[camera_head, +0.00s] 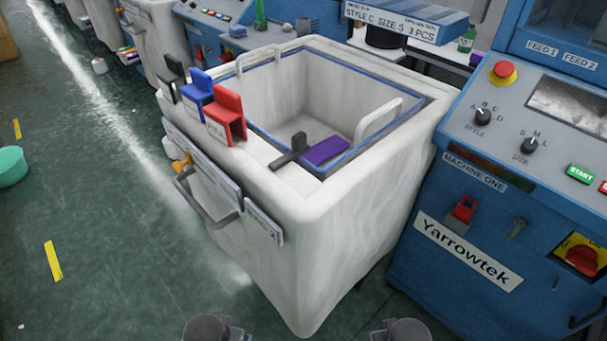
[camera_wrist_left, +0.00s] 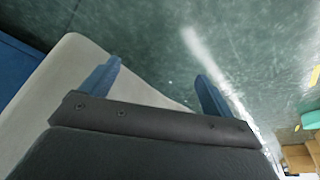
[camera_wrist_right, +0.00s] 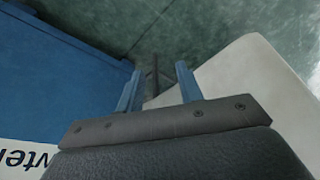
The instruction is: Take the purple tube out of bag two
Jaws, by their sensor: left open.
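A purple piece (camera_head: 325,151) shows inside the near corner of the large white bag (camera_head: 370,215), just behind its near rim, beside a black clip. Its full shape is hidden, and I cannot read a number on this bag. Both grippers are outside the bag. The left gripper shows in the left wrist view (camera_wrist_left: 158,72), its blue fingers wide apart and empty, over the floor and a pale bag edge. The right gripper shows in the right wrist view (camera_wrist_right: 158,70), its fingers apart by a smaller gap, empty, between blue machine and pale bag.
Black, blue (camera_head: 198,88) and red (camera_head: 226,115) clips sit on the bag's left rim. A white handle (camera_head: 378,118) rises inside the right rim. Blue machine one (camera_head: 490,200) stands close at the right. Another white bag (camera_head: 152,35) stands behind. Green floor at the left is mostly free.

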